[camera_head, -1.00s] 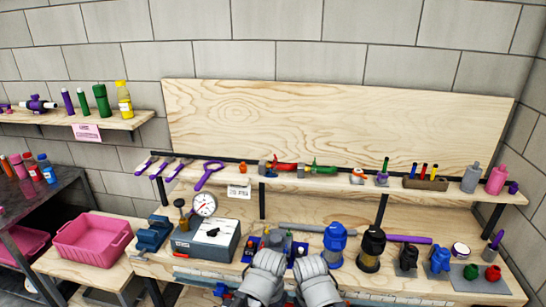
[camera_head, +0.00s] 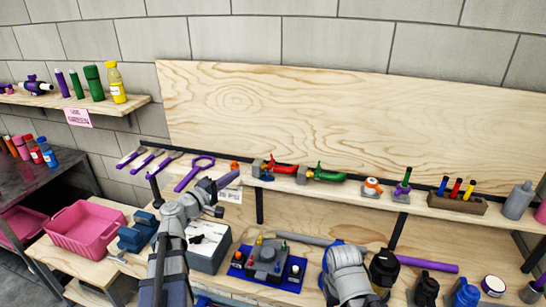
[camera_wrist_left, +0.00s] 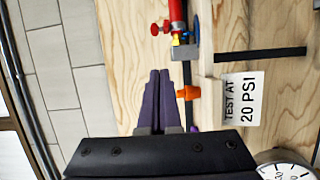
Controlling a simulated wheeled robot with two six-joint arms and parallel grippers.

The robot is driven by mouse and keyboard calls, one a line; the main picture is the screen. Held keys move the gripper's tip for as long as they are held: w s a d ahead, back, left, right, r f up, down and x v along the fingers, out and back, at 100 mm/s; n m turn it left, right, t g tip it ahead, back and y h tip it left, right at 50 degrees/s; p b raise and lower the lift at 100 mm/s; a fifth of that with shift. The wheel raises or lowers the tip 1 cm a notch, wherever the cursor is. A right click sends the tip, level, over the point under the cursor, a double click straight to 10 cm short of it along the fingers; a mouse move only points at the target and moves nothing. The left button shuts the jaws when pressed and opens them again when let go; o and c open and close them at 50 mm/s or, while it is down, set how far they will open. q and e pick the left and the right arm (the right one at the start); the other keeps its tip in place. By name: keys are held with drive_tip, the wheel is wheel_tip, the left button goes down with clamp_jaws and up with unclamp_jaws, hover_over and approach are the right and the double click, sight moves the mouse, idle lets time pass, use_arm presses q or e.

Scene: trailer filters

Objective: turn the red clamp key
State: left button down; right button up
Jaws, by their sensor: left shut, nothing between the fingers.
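A red-handled clamp tool (camera_head: 283,170) with a grey block end lies on the upper shelf. In the left wrist view its red body (camera_wrist_left: 178,12) shows at the top, with a small red winged knob (camera_wrist_left: 160,28) beside it. I cannot tell for sure whether that knob is the clamp key. My left gripper (camera_head: 229,179) is up at the shelf's front edge, left of the tool and apart from it. In the left wrist view its dark purple fingers (camera_wrist_left: 160,74) are shut and empty. My right arm (camera_head: 345,275) is low at centre right, its gripper not discernible.
An orange piece (camera_wrist_left: 188,93) shows right beside the left fingertips. A "TEST AT 20 PSI" label (camera_wrist_left: 242,99) hangs below the shelf. A green-handled tool (camera_head: 328,174) lies farther right. A blue-based device (camera_head: 265,263) stands on the bench. A pink bin (camera_head: 85,228) is left.

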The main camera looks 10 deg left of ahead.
sight(272, 157)
use_arm(q)
drive_tip(key=x, duration=0.9)
drive_tip(key=shift+w+a+r, duration=0.25)
drive_tip(key=shift+w, duration=0.15)
drive_tip(key=d, duration=0.1)
drive_tip(key=w+d, duration=0.1)
drive_tip(key=d, duration=0.1)
drive_tip(key=shift+w, duration=0.2)
drive_tip(key=shift+w+d, duration=0.2)
drive_tip(key=shift+d, duration=0.25)
